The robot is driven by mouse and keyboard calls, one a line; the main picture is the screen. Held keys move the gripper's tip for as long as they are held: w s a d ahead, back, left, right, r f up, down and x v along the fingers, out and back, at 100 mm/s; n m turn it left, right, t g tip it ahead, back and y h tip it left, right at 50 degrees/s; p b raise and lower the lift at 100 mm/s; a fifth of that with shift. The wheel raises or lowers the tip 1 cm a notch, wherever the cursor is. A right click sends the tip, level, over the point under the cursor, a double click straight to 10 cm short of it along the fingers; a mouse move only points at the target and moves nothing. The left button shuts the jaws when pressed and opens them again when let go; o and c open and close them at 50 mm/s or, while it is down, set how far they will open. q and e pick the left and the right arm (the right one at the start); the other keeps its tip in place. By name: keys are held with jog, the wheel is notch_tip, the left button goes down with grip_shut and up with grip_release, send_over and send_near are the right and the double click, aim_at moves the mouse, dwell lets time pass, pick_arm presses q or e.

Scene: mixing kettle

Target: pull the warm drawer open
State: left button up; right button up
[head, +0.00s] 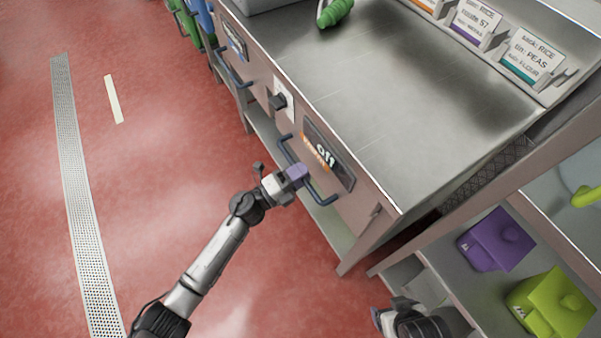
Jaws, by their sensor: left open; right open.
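The warm drawer (343,179) is in the front of the steel bench, with a dark panel reading "off" and an orange label whose word I cannot read clearly. Its front looks flush with the bench. Its blue bar handle (285,150) runs along the front below the panel. My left gripper (297,174) is open at the handle, overlapping its middle. I cannot tell whether the fingers are around the bar or only beside it. My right gripper (390,314) is open at the bottom edge, partly cut off, near the side shelf and away from the drawer.
Another drawer (234,44) with a blue handle and a dark knob (277,101) sit farther along the bench front. A green object (335,12) lies on the benchtop. Purple (497,240) and lime (551,306) containers stand at right. The red floor left of the bench is clear.

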pick_arm(q)
jog(key=shift+c, duration=0.3)
grip_shut()
pick_arm(e)
jog(key=shift+a, duration=0.1)
